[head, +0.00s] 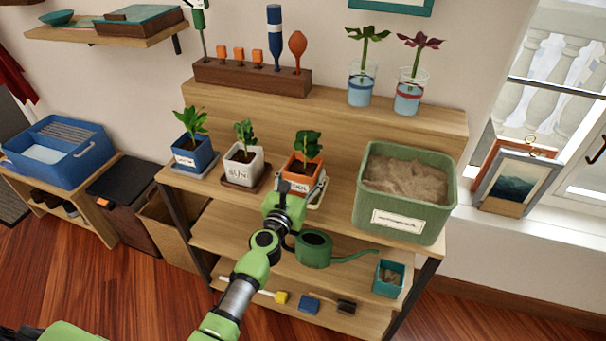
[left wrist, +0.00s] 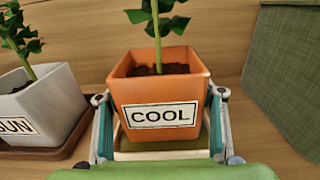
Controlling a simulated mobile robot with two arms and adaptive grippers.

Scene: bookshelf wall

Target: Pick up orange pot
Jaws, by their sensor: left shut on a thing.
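The orange pot (head: 309,171) holds a green seedling and stands on the upper wooden shelf. It also shows in the left wrist view (left wrist: 190,82), upright, with a white label reading "COOL". My left gripper (head: 302,190) reaches it from the front. In the left wrist view my left gripper (left wrist: 160,118) has one finger on each side of the pot, shut on it. My right gripper is not in view.
A white pot (head: 243,165) labelled "SUN" stands close on the left, with a blue pot (head: 194,155) beyond it. A large green sand bin (head: 400,212) stands on the right. A watering can (head: 314,250) is on the lower shelf. Glasses with plants stand behind.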

